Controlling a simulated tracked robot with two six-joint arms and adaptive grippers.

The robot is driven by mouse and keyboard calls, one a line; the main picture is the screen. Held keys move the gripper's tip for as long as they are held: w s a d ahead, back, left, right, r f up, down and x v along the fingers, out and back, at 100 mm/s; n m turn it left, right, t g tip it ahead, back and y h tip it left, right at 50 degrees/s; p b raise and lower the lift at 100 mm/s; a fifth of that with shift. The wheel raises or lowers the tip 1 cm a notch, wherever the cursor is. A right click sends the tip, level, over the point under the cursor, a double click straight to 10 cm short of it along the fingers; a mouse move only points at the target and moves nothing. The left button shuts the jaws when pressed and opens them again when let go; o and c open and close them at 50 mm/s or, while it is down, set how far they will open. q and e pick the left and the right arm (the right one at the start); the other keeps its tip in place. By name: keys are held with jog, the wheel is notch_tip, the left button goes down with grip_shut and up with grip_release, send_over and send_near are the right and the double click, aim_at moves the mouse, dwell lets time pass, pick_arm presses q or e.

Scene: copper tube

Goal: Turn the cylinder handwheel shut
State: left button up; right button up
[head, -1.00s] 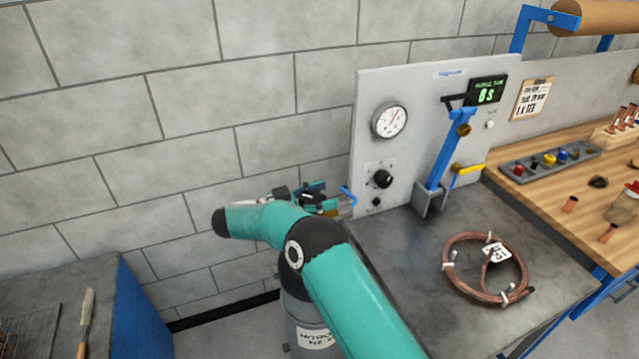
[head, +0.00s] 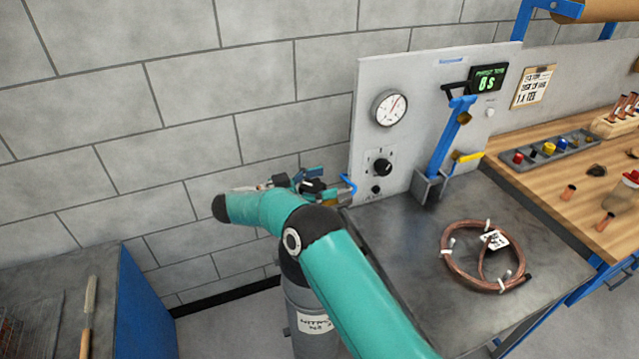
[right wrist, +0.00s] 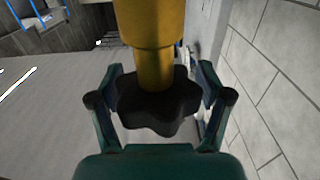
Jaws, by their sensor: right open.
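The black lobed handwheel (right wrist: 158,108) is large in the right wrist view, below a yellow brass valve body (right wrist: 150,30). My right gripper (right wrist: 160,72) is open, with one teal finger on each side of the handwheel. I cannot tell whether either finger touches it. In the head view my right gripper (head: 312,187) is small and partly hidden behind my teal arm, above the grey cylinder (head: 302,294) with a white nitrogen label. The arm covers part of the cylinder. My left gripper is not in view.
A copper coil (head: 450,270) lies on the dark bench (head: 400,250). The block wall stands close behind the gripper.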

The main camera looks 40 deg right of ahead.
aim_at(303, 188)
notch_tip(303, 188, up, 10)
jog(key=shift+w+f, duration=0.1)
dwell(0.4)
jog(key=shift+o, duration=0.3)
